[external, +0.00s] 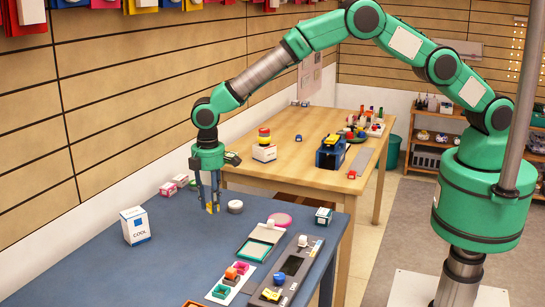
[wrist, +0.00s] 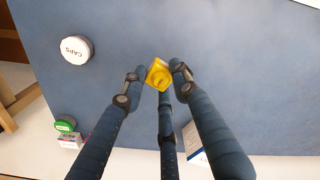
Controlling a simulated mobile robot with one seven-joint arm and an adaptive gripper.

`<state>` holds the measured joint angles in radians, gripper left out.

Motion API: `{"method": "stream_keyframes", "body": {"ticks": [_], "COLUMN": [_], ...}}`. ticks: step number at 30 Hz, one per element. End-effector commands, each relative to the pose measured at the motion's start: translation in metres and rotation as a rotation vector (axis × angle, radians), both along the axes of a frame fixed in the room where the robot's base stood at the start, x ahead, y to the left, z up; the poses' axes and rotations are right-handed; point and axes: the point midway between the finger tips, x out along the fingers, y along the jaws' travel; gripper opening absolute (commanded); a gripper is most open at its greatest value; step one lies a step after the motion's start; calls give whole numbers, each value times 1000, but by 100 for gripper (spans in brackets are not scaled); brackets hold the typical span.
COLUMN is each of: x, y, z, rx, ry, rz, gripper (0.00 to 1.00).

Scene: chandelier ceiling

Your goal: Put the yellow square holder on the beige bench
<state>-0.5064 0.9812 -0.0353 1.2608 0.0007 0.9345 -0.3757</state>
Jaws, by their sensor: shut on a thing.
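The yellow square holder (wrist: 158,74) is between the fingertips of my gripper (wrist: 157,78) in the wrist view. In the external view my gripper (external: 212,205) points straight down, its fingers shut on the holder (external: 209,208), low over the blue table (external: 180,255). I cannot tell whether the holder touches the tabletop. The fingers hide part of it. The beige wooden bench (external: 285,150) stands behind the blue table, up and right of my gripper.
A white round CAPS tub (wrist: 76,50) sits near my gripper. A white COOL box (external: 134,226) stands to the left. The bench carries a stacked toy (external: 264,148), a blue-yellow carrier (external: 330,152) and small items. Its middle has bare wood.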

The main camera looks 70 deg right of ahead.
Motion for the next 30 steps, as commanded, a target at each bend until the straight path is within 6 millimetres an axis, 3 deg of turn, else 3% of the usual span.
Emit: {"method": "stream_keyframes", "body": {"ticks": [1, 3, 15, 22, 30], "x": [-3, -6, -49, -69, -74], "y": [24, 53, 201, 243, 253], "z": [1, 4, 16, 20, 21], "rx": [1, 1, 1, 0, 0], "ry": [-1, -2, -1, 0, 0], "rz": [39, 88, 350, 430, 451], "gripper": [10, 10, 10, 10, 10]}}
